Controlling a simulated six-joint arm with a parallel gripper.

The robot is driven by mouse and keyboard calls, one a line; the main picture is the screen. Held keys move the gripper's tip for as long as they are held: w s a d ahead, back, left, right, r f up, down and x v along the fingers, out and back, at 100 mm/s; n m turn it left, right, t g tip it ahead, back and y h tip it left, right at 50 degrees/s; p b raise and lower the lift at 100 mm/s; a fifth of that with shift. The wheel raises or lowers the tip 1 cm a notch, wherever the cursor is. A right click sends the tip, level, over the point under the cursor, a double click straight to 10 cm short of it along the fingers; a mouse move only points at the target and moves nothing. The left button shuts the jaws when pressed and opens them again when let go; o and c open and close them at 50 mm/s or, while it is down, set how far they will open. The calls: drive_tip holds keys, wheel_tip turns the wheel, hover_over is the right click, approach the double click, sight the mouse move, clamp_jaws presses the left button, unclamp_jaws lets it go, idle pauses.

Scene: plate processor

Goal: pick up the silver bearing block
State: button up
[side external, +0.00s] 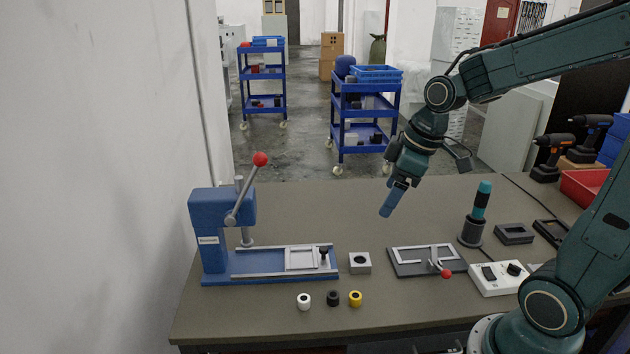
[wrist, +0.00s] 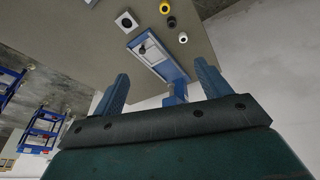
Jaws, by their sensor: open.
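The silver bearing block (side external: 360,263) is a small square block with a dark round hole. It sits on the table between the blue press and the dark fixture plate. In the wrist view the block (wrist: 127,22) lies near the top, beyond the fingertips. My gripper (side external: 387,213) is in the air above and behind the block, up and to its right in the side view. In the wrist view my gripper (wrist: 160,70) has its two blue fingers spread wide with nothing between them.
A blue lever press (side external: 215,232) with a red knob stands left of the block. A clamp fixture (side external: 405,269), a white control box (side external: 494,279) and an upright driver (side external: 477,215) are to the right.

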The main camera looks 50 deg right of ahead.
drive_tip(key=w+d+f+n+y, duration=0.1)
drive_tip(key=w+d+f+n, duration=0.1)
drive_tip(key=d+f, duration=0.4)
drive_tip(key=w+d+f+n+y, duration=0.1)
drive_tip(key=w+d+f, duration=0.3)
drive_tip(key=d+f, duration=0.3)
wheel_tip(320, 180, down, 4)
drive_tip(key=shift+w+r+n, duration=0.15)
drive_tip(key=shift+r+n, duration=0.05)
drive_tip(key=shift+n, duration=0.2)
drive_tip(key=shift+f, duration=0.1)
hover_over(360, 262)
drive_tip(key=s+d, duration=0.2)
drive_tip(key=shift+f, duration=3.85)
drive_tip(key=shift+x, duration=2.65)
drive_tip(key=shift+a, duration=0.15)
